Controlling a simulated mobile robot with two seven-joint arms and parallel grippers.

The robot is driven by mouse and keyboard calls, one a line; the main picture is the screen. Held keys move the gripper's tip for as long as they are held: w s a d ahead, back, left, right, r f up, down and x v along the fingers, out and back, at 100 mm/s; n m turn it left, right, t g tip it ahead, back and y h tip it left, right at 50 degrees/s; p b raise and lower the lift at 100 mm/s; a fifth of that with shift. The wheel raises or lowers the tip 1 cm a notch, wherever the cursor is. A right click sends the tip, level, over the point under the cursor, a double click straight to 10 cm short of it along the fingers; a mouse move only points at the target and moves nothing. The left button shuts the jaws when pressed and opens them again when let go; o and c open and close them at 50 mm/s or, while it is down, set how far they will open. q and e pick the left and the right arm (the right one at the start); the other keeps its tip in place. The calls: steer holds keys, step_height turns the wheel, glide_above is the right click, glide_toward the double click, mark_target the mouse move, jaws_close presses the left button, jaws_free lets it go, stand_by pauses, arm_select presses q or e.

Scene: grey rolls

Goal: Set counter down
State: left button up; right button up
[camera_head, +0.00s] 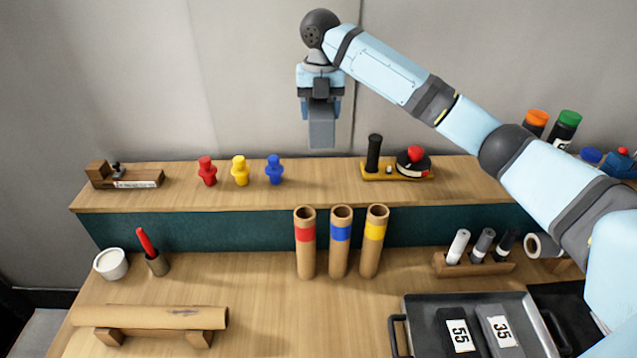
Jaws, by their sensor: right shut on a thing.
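My right gripper (321,112) is raised in front of the back wall, above the rear shelf, and points down. It is shut on a grey block (321,132), which hangs clear of the shelf. I cannot tell from this view whether this block is the counter, and its far side is hidden. The raised wooden shelf (320,190) lies below it, with its top bare under the block. My left gripper is not in view.
Red (207,170), yellow (240,170) and blue (274,169) pegs stand left of the gripper; a stamp stand (380,172) is right. Three banded tubes (340,255) stand in front. A tray (415,315) holds pieces marked 55 and 35. Bench room is free front centre.

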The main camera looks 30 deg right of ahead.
step_height(320, 180, down, 18)
steer(key=shift+f+p, duration=0.1)
steer(key=shift+p, duration=0.8)
steer(key=shift+s, duration=0.1)
steer(key=o, duration=1.1)
steer(key=shift+f, duration=0.15)
step_height(320, 180, up, 12)
steer(key=shift+r+b, duration=0.2)
steer(key=shift+b, duration=0.65)
